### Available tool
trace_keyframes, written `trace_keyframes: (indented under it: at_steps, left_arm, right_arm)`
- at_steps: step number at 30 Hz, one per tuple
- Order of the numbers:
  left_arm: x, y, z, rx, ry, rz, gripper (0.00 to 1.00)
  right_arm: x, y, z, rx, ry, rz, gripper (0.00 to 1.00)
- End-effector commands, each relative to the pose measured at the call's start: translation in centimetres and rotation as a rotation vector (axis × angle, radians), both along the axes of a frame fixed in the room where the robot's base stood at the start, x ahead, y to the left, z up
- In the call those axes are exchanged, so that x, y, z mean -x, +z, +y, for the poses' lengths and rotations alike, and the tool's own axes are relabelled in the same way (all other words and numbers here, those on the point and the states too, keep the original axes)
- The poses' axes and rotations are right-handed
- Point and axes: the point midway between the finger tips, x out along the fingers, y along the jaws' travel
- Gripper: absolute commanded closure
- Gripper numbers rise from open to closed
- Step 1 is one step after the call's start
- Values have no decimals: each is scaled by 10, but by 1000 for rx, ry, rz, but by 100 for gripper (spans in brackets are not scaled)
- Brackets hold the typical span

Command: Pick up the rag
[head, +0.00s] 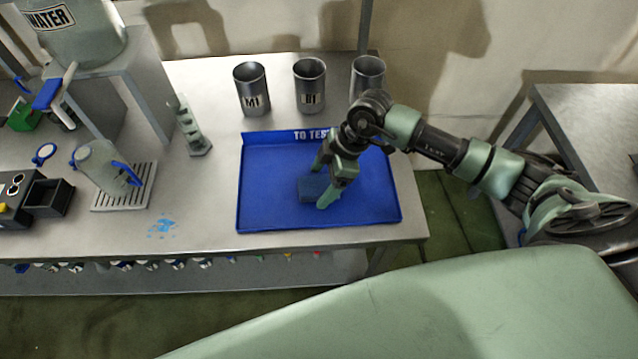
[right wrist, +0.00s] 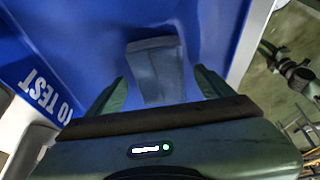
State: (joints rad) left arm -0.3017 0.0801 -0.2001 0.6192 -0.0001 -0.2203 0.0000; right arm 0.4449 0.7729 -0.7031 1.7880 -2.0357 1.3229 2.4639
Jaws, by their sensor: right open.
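The rag (head: 313,188) is a dark blue folded cloth lying in the blue tray (head: 270,210) marked "TO TEST". My right gripper (head: 325,190) is open over the tray, with its fingers near the two sides of the rag. In the right wrist view the rag (right wrist: 156,72) lies between and a little beyond the two green fingertips (right wrist: 160,80), with a gap on each side. I cannot tell how high the fingertips are above the tray. My left gripper is not in view.
Metal cups (head: 310,85) stand behind the tray, some labelled. A blue spill (head: 162,228) lies on the table left of the tray. A grey-green jug (head: 103,168) stands on a drip grate further left. A grey-green stepped piece (head: 192,130) stands near the tray's back left corner.

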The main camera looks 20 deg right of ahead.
Motion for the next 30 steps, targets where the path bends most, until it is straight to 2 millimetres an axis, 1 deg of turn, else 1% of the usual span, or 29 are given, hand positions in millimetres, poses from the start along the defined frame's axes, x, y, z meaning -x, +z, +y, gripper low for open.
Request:
trace_keyframes:
  at_steps: [29, 30]
  left_arm:
    - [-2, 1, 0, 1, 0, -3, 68]
    - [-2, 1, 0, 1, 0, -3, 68]
  right_arm:
    - [0, -6, 0, -1, 1, -1, 18]
    - [0, -6, 0, -1, 1, -1, 24]
